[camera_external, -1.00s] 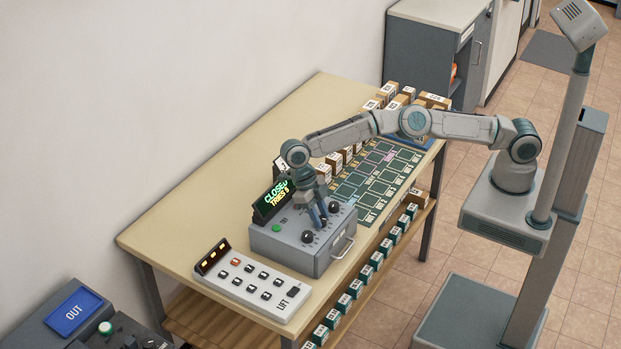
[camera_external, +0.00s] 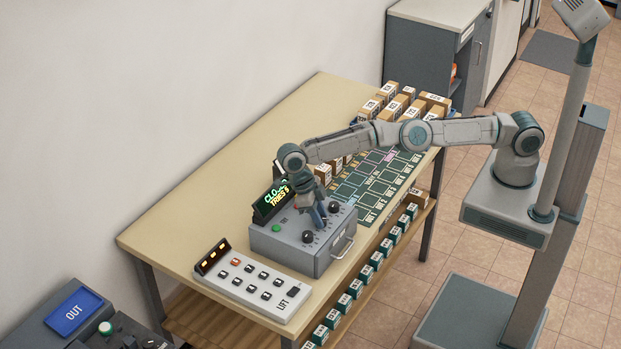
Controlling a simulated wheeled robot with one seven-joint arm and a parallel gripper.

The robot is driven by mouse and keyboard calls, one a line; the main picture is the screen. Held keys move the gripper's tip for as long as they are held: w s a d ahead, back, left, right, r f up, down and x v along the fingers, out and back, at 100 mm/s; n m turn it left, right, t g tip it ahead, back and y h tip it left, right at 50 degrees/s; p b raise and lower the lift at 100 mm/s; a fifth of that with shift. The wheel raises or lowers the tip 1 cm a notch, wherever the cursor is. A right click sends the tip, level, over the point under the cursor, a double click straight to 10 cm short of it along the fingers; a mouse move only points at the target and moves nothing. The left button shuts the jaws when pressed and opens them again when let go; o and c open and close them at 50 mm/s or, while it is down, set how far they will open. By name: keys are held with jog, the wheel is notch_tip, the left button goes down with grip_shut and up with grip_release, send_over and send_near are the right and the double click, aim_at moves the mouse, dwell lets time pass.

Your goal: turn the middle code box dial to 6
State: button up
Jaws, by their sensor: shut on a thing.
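The grey code box (camera_external: 284,252) stands on the table with a front handle. Its tilted display (camera_external: 271,203) is partly covered by my arm; "TRIES" shows on its lower line. The front-left dial (camera_external: 307,237) and the right dial (camera_external: 334,207) are black knobs in plain sight. My gripper (camera_external: 320,222) points down between these two and is shut on the middle dial, which its fingers hide. I cannot read which number the middle dial points to. A green button (camera_external: 276,228) sits on the box's left side.
A white LIFT panel (camera_external: 240,291) with several buttons lies left of the box. A green marked mat (camera_external: 376,181) and several cardboard parcels (camera_external: 388,89) lie to the right. Labelled boxes (camera_external: 366,274) line the lower shelf. The table's back left (camera_external: 215,205) is clear.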

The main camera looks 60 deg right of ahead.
jog(key=o, duration=1)
jog(key=shift+w+r, duration=0.1)
jog(key=shift+r, duration=0.45)
notch_tip(320, 180, up, 4)
jog(key=shift+f+p, duration=0.25)
jog(key=shift+p, duration=0.2)
jog(key=shift+d+f+b, duration=0.1)
jog(key=shift+f+b, duration=0.35)
jog(key=shift+b, duration=0.65)
jog(key=d+b, duration=0.1)
jog(key=b, duration=0.2)
jog(key=d+r+b, duration=0.1)
jog(key=b, duration=0.2)
jog(key=shift+w+r, duration=0.1)
jog(key=shift+w, duration=0.15)
jog(key=d+r+b, duration=0.1)
jog(key=d+r, duration=0.1)
jog(key=d, duration=0.1)
jog(key=w+d+r+b, duration=0.1)
jog(key=d+r, duration=0.1)
jog(key=d, duration=0.1)
jog(key=w+d+r+b, duration=0.1)
jog(key=d+r, duration=0.1)
jog(key=d, duration=0.1)
jog(key=shift+d+r+b, duration=0.1)
jog(key=shift+b, duration=0.3)
